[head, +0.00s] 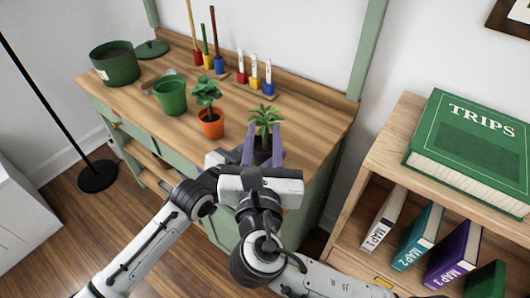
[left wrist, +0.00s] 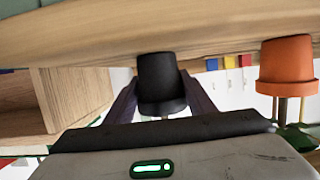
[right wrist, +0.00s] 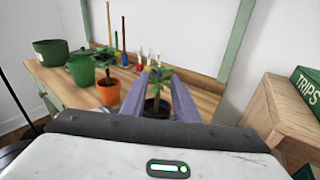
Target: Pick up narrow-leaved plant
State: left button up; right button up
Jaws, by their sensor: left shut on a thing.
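The narrow-leaved plant (head: 266,114) has thin green leaves and a small black pot, at the right front of the workbench. In the left wrist view, which is upside down, the black pot (left wrist: 160,80) is between the fingers of my left gripper (left wrist: 158,92), shut on it. In the head view the left gripper's fingers are hidden under the right hand. My right gripper (head: 263,126) has its purple fingers apart on either side of the plant; the right wrist view also shows the pot (right wrist: 157,107) between them. Whether the pot touches the bench top is unclear.
A broad-leaved plant in an orange pot (head: 211,124) stands just left of the narrow-leaved one. Farther left are a green pot (head: 171,96) and a large green planter (head: 115,64). Colour-blocked tools line the back. A bookshelf (head: 375,150) stands to the right.

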jog(key=w, duration=1.2)
jog(key=shift+d+f+n, duration=0.2)
jog(key=shift+f+n, duration=0.1)
jog(key=shift+c, duration=0.3)
jog(key=shift+s, duration=0.1)
grip_shut()
